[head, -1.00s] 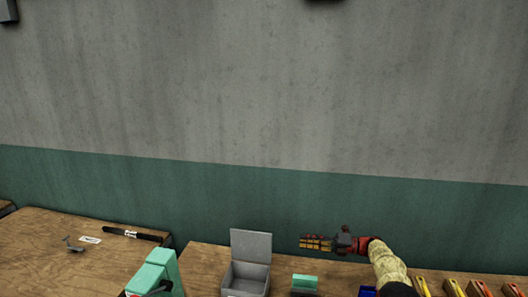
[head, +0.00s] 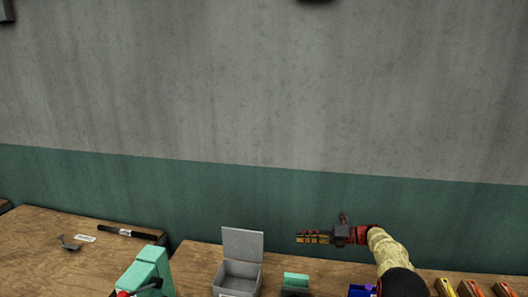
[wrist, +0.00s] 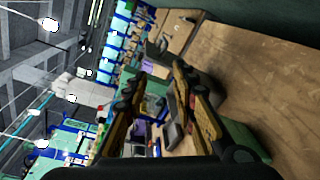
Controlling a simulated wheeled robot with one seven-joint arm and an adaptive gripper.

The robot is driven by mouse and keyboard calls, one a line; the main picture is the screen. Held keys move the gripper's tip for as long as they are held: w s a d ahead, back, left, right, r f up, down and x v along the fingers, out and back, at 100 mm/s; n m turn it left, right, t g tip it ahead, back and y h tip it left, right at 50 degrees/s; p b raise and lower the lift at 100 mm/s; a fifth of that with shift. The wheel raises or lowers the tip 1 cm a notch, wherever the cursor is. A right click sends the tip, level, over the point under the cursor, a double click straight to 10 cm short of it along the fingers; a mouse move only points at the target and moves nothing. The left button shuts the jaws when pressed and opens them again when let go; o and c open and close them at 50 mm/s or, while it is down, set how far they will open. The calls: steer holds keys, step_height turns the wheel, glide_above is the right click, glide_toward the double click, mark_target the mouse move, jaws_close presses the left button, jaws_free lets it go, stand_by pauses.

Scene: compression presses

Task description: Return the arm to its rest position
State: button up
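My gripper (head: 299,238) is at the end of my arm, held out level to the left above the back of the workbench, in front of the green band of the wall. In the wrist view the two yellow and black fingers (wrist: 159,70) stand apart with a gap between them, and nothing is held there. My arm comes in from the lower right in the head view.
An open grey box (head: 242,245) with its lid up stands on the bench left of my gripper. A teal press (head: 148,272) is further left. A small teal item (head: 296,279) lies below my gripper. Yellow and orange bins (head: 468,288) line the right. The wall is behind.

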steer(key=s+a+r+n+g+h+b, duration=0.1)
steer(key=s+a+r+n+h, duration=0.4)
steer(key=s+r+n, duration=0.35)
steer(key=s+r+n+h+b, duration=0.15)
steer(key=s+r+n, duration=0.25)
steer(key=s, duration=0.5)
steer(key=s+r+n+h, duration=0.3)
steer(key=s+r+n, duration=0.1)
steer(key=s, duration=0.5)
steer(key=s+d+f+n+t+h, duration=0.1)
steer(key=s+n, duration=0.4)
steer(key=s, duration=0.5)
steer(key=s+d+f+n+t+h+b, duration=0.1)
steer(key=s+d+f+n+h, duration=0.2)
steer(key=s, duration=0.7)
steer(key=s+d+f+n+t+h+b, duration=0.1)
steer(key=s+d+f+n+h, duration=0.1)
steer(key=s+n, duration=0.6)
steer(key=shift+s+d+f+t+h, duration=0.35)
steer(key=shift+s+d+h, duration=0.2)
steer(key=shift+s+d, duration=0.65)
